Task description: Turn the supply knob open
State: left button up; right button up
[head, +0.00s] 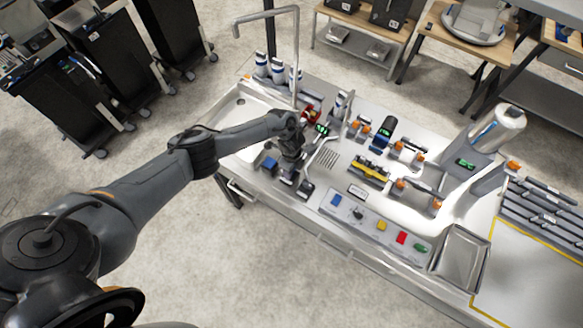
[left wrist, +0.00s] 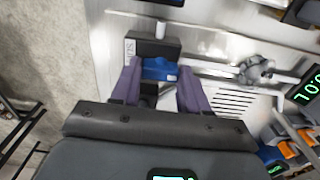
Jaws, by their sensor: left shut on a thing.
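The supply knob (left wrist: 160,68) is a blue piece on a dark block (left wrist: 153,48) with a partly legible white label, in the left wrist view. My left gripper (left wrist: 162,88) has its two purple fingers on either side of the blue knob, shut on it. In the head view my left gripper (head: 289,180) points down at the front left of the steel bench (head: 315,212), and the arm and gripper hide most of the knob there. How far the knob is turned I cannot tell. My right gripper is in neither view.
Another blue part (head: 269,163) sits just left of the gripper. A drain grille (head: 328,157), a tall bent pipe (head: 297,50) and a green display (head: 322,129) are close by. Several coloured buttons (head: 401,237) lie to the right along the bench front.

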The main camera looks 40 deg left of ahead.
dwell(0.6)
pick_arm(q)
jog(key=o, duration=1.1)
jog(key=shift+c, duration=0.2)
notch_tip(320, 180, up, 11)
jog(key=shift+p, duration=0.4)
